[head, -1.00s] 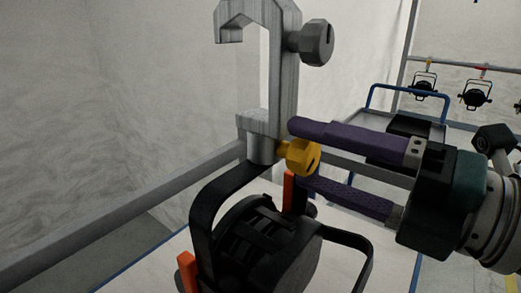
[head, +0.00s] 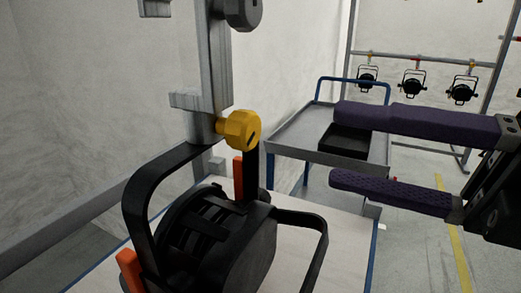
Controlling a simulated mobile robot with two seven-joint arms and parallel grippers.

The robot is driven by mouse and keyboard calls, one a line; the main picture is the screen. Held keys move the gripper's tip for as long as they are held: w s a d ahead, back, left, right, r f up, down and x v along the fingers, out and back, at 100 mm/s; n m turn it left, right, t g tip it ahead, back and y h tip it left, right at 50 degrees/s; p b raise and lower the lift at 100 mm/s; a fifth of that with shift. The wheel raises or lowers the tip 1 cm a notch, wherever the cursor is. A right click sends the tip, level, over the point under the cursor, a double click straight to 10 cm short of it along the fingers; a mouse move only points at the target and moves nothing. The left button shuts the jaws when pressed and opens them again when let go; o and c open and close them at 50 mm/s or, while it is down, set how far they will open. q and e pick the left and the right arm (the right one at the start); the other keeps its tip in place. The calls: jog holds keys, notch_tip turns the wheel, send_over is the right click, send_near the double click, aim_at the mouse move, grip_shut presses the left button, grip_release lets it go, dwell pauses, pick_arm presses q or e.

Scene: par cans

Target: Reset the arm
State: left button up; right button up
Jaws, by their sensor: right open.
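My right gripper (head: 335,146) comes in from the right with its two purple fingers spread apart and nothing between them. It is to the right of the yellow knob (head: 240,130) and clear of it. The knob sits at the base of a grey metal clamp (head: 208,60), whose top is cut off by the frame. Below the clamp hangs or stands a black par can (head: 225,245) with a black yoke (head: 140,200). My left gripper does not show.
Orange uprights (head: 238,178) flank the par can on a pale tabletop (head: 335,235) with a blue edge. A grey cart (head: 300,130) with a black tray (head: 345,140) stands behind my fingers. Several par cans hang from a rail (head: 425,62) at the back right.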

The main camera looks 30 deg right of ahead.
jog(key=shift+s+d, duration=0.2)
dwell(0.4)
jog(key=w+d+f+m+h+p, duration=0.15)
jog(key=d+m+h, duration=0.25)
jog(key=m+h, duration=0.45)
jog(key=w+d+f+m+h+p, duration=0.1)
jog(key=d+f+m+h, duration=0.3)
jog(key=m, duration=0.7)
jog(key=s+a+f+m+g+y+p, duration=0.1)
jog(key=s+a+f+m+g+y, duration=0.1)
jog(key=s+a+f+m+g, duration=0.85)
notch_tip(320, 180, up, 40)
jog(key=s+d+n+p, duration=0.1)
jog(key=s+n+p, duration=0.1)
jog(key=p, duration=3.6)
jog(key=shift+d+f+n, duration=0.15)
jog(key=shift+d+n, duration=0.15)
